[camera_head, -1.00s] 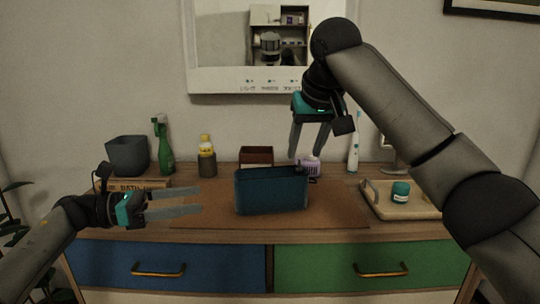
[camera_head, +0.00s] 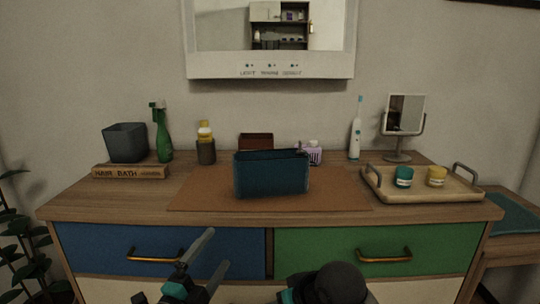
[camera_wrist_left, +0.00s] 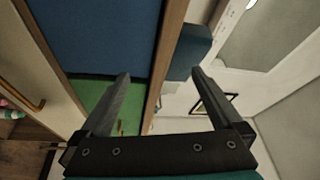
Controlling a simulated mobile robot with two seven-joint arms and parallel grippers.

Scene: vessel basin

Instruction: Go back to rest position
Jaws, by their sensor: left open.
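My left gripper (camera_head: 207,262) is low in front of the blue drawer in the head view, its two fingers apart and nothing between them. In the left wrist view its fingers (camera_wrist_left: 160,85) are also spread and empty, with the drawer fronts and the blue basin (camera_wrist_left: 189,52) beyond. My right arm shows only as a dark rounded link at the bottom middle of the head view; the right gripper's fingers are not seen. The teal-blue basin (camera_head: 271,175) stands upright on the brown mat (camera_head: 210,195) on the dresser, apart from both arms.
The dresser has a blue drawer (camera_head: 100,248) and a green drawer (camera_head: 330,243). On top are a grey bin (camera_head: 126,142), a green spray bottle (camera_head: 163,137), a toothbrush (camera_head: 356,138), a small mirror (camera_head: 404,115) and a tray (camera_head: 425,191) with two jars. The mat's front is clear.

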